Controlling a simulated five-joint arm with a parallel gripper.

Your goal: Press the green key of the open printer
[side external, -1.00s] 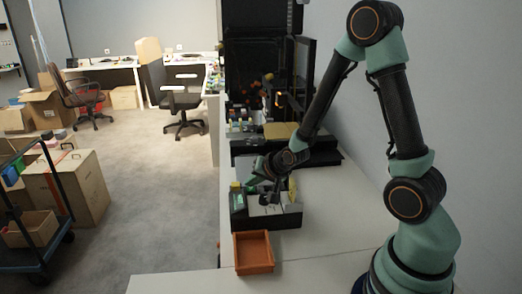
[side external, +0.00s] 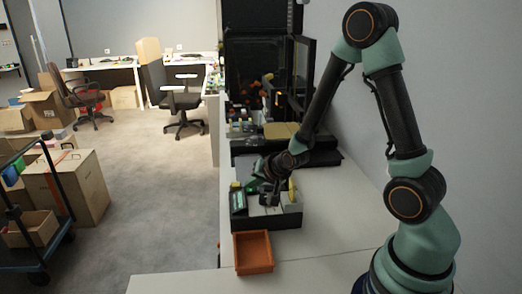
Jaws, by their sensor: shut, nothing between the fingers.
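A low black unit (side external: 280,221) sits on the white bench below my wrist, with small light and coloured parts on top. I take it for the printer, but cannot be sure. I cannot tell which green part is the key. My gripper (side external: 266,200) is shut and empty, pointing down over the unit's middle, right of the green panel. Whether its tips touch anything is too small to tell.
An orange-brown tray (side external: 254,264) stands just in front of the unit. Behind are a tan block (side external: 281,130) and a tall black cabinet (side external: 258,60) with its door open. The bench (side external: 335,225) right of the unit is clear.

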